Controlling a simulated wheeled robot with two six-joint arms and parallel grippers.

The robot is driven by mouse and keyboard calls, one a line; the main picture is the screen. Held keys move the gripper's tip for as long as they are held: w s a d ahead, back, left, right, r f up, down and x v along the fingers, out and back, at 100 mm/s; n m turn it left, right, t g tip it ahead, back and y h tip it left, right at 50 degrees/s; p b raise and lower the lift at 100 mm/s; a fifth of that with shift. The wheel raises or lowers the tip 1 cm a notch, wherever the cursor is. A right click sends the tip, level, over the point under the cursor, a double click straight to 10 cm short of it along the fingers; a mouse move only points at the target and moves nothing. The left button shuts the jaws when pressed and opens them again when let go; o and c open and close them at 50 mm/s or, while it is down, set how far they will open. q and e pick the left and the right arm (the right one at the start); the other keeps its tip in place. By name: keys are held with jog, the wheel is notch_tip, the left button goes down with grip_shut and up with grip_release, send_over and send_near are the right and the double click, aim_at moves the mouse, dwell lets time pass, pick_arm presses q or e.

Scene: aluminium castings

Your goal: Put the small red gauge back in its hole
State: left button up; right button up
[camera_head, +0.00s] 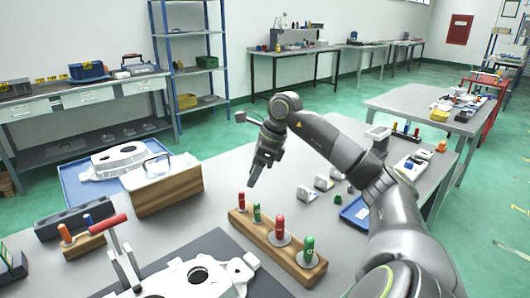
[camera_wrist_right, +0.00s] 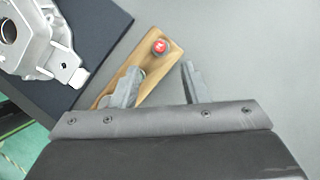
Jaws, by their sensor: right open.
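A wooden gauge block (camera_head: 262,244) lies on the table and holds a row of red and green gauges. The small red gauge (camera_head: 241,202) stands upright at its far left end; how deep it sits I cannot tell. Beside it are a small green gauge (camera_head: 257,213), a larger red gauge (camera_head: 279,228) and a larger green gauge (camera_head: 308,248). My right gripper (camera_head: 252,184) is open and empty, above the far end of the block. In the right wrist view, the small red gauge (camera_wrist_right: 160,46) is just beyond the open fingers (camera_wrist_right: 160,84). My left gripper is not in view.
A wooden box (camera_head: 160,188) and a blue tray (camera_head: 85,190) stand behind. Small metal parts (camera_head: 323,183) lie right of the gripper.

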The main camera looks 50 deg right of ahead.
jog(key=v, duration=0.7)
jog(key=shift+r, duration=0.3)
jog(key=shift+s, duration=0.1)
